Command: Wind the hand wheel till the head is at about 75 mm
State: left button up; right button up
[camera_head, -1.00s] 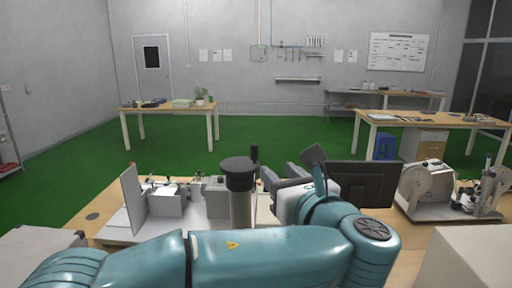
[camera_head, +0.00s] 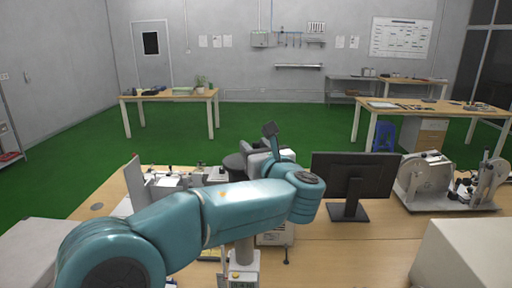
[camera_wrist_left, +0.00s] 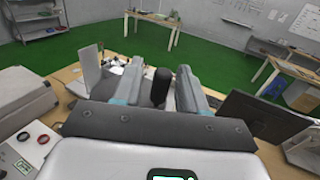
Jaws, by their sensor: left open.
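A dark round hand wheel (camera_head: 234,164) sits on top of a grey column (camera_head: 243,250) on the near bench, partly hidden by my left arm. My left gripper (camera_head: 250,152) is at the wheel, with its wrist to the wheel's right. In the left wrist view, the black upright crank handle (camera_wrist_left: 161,84) stands between the two open fingers of my left gripper (camera_wrist_left: 159,74). I cannot tell whether either finger touches it. The head and its height reading cannot be made out. My right gripper is not in view.
A black monitor (camera_head: 352,176) stands just right of my left arm. A fixture with an upright plate (camera_head: 137,183) is on the left. A machine with discs (camera_head: 425,175) stands far right. A pale box (camera_head: 465,255) fills the near right corner.

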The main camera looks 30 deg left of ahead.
pick_arm(q)
jog(key=shift+w+f, duration=0.1)
grip_shut()
jog(key=m+t+h+b, duration=0.2)
jog(key=shift+s+d+f+t+b, duration=0.1)
jog(key=shift+s+f+t+b, duration=0.1)
jog(key=shift+s+t+b, duration=0.15)
jog(key=m+t+h+b, duration=0.2)
jog(key=h, duration=0.1)
jog(key=shift+s+d+m, duration=0.1)
jog(key=shift+s+m, duration=0.2)
jog(key=shift+s+d+m+t+h+b, duration=0.1)
jog(key=shift+s+m+t+h+b, duration=0.15)
jog(key=shift+m+t+h+b, duration=0.8)
jog(key=shift+s+d+m+t+h+b, duration=0.15)
jog(key=shift+m+h, duration=0.5)
jog(key=shift+h, duration=0.9)
jog(key=shift+a+r, duration=0.1)
